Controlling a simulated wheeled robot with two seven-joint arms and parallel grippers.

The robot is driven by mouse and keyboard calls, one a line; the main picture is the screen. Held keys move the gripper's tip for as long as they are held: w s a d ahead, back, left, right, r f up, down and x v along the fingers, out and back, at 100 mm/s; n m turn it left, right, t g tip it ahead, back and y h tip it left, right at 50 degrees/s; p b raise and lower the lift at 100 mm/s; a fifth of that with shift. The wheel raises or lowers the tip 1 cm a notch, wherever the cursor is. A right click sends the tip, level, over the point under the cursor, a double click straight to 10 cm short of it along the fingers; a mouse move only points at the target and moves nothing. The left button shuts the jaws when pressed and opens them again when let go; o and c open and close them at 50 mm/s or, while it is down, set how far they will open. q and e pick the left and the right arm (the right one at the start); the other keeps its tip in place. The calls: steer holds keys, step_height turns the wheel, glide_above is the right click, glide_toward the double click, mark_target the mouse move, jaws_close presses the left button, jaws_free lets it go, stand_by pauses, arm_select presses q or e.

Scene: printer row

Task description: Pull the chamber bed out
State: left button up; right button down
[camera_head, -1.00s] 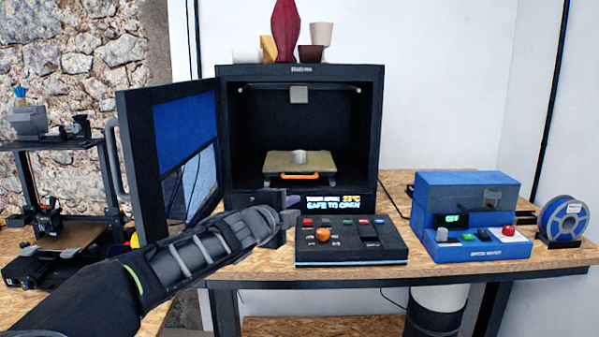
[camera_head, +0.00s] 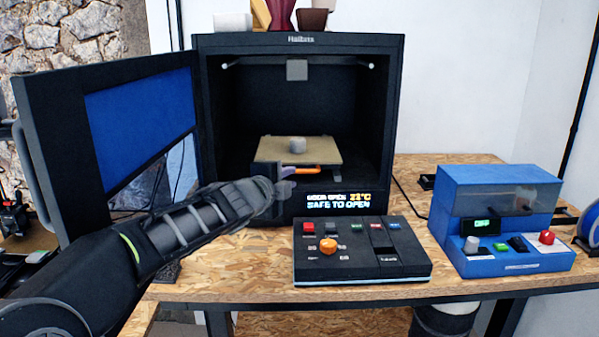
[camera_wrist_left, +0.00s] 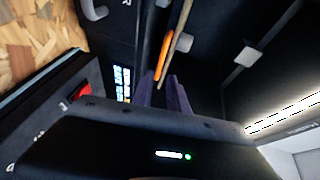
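The chamber bed (camera_head: 322,147) is a tan plate inside the black printer (camera_head: 300,40), with a small grey printed part (camera_head: 297,144) on it. An orange handle (camera_head: 308,169) is at the bed's front edge. My left gripper (camera_head: 289,180) is at the chamber opening, just left of and in front of the handle. In the left wrist view its two purple fingers (camera_wrist_left: 164,82) are apart, and the orange handle (camera_wrist_left: 163,56) lies at the fingertips. I cannot tell if they touch. My right gripper is out of view.
The printer door (camera_head: 110,140) stands open at left. A black control box (camera_head: 360,250) with an orange knob and a blue machine (camera_head: 497,220) stand on the table's front and right. The display (camera_head: 338,200) reads "SAFE TO OPEN". Little free table shows between them.

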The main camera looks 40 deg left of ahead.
mark_target(301, 172)
arm_select(q)
steer(key=shift+x, duration=3.95)
jaws_close()
